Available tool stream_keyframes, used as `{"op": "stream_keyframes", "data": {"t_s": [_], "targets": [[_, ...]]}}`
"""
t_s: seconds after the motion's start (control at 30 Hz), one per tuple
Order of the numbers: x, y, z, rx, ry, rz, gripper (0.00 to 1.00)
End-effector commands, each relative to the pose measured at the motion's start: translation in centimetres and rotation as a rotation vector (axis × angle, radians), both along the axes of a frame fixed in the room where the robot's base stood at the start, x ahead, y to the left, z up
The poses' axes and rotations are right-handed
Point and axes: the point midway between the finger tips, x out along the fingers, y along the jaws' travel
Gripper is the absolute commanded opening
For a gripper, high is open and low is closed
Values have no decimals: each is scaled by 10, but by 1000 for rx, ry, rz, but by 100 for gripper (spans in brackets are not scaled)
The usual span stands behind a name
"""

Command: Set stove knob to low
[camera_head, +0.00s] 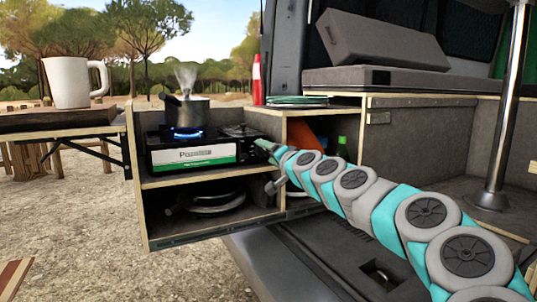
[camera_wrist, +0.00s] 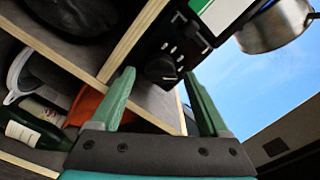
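The stove (camera_head: 160,157) sits on the upper shelf of the wooden pull-out unit, with a steaming pot (camera_head: 187,110) over a blue flame. In the wrist view, the dark round knob (camera_wrist: 160,70) shows on the stove's black panel, lying between my fingertips in the picture. My gripper (camera_wrist: 159,73) is open, its two green fingers spread. I cannot tell whether either finger touches the knob. In the head view, my arm reaches to the stove's right end and my gripper (camera_head: 268,148) hides the knob there. The knob's exact setting is not readable.
A white mug (camera_head: 73,82) stands on a side board at left. Pans (camera_head: 215,198) lie on the lower shelf. An orange item (camera_head: 308,134) and a green bottle (camera_head: 342,147) are in the compartment right of the stove. A metal post (camera_head: 510,100) stands at right.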

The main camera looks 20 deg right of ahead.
Motion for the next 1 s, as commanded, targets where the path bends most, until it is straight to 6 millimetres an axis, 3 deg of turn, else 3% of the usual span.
{"op": "stream_keyframes", "data": {"t_s": [0.37, 0.7, 1.0], "targets": [[-8, -2, 0, 0, 0, -2, 79], [-52, -3, 1, -1, -2, -2, 79], [-76, -3, 0, 0, -1, -2, 79]]}}
